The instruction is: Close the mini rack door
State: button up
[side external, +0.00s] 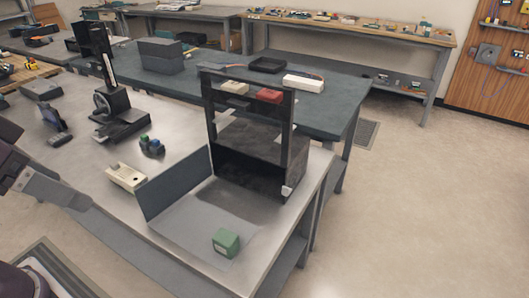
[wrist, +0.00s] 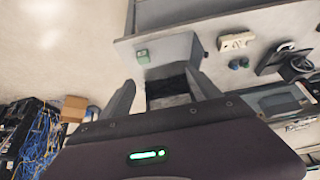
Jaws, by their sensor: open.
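The mini rack (side external: 252,150) is a black open frame with a dark lower box, standing upright near the table's right end. Its door (side external: 175,185) is a flat grey panel, standing wide open from the rack's left front edge. In the wrist view the dark rack (wrist: 168,88) shows partly between my fingers. My gripper (wrist: 160,76) is open and empty there, well apart from the rack and door. In the side external view only part of my gripper (side external: 60,192) shows at the left edge, left of the door.
A green box (side external: 226,243) sits on the tabletop in front of the rack, beside the open door. A beige device (side external: 126,178) and small dark knobs (side external: 152,146) lie left of the door. A black stand (side external: 115,110) is farther back. The table's front edge is close by.

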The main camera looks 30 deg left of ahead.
jog(key=c, duration=1.1)
jog(key=w, duration=0.1)
jog(key=w+a+r+n, duration=0.1)
jog(key=w, duration=0.1)
jog(key=w+n+g, duration=0.1)
jog(key=shift+w+a+r, duration=0.15)
jog(key=shift+a+r, duration=0.05)
jog(key=shift+r, duration=0.05)
grip_shut()
jog(key=w+a+f+n+g+h, duration=0.1)
jog(key=w+a+f+n+g, duration=0.15)
jog(key=w+a+n, duration=0.45)
jog(key=w+a+f+n+g, duration=0.2)
jog(key=w+a+f+n, duration=0.2)
jog(key=w+a, duration=0.55)
jog(key=w+a+f+n+h, duration=0.2)
jog(key=a+f+n, duration=0.2)
jog(key=a+f, duration=0.55)
jog(key=d+f, duration=0.7)
jog(key=f, duration=0.2)
jog(key=shift+s+f, duration=0.2)
jog(key=shift+s, duration=0.1)
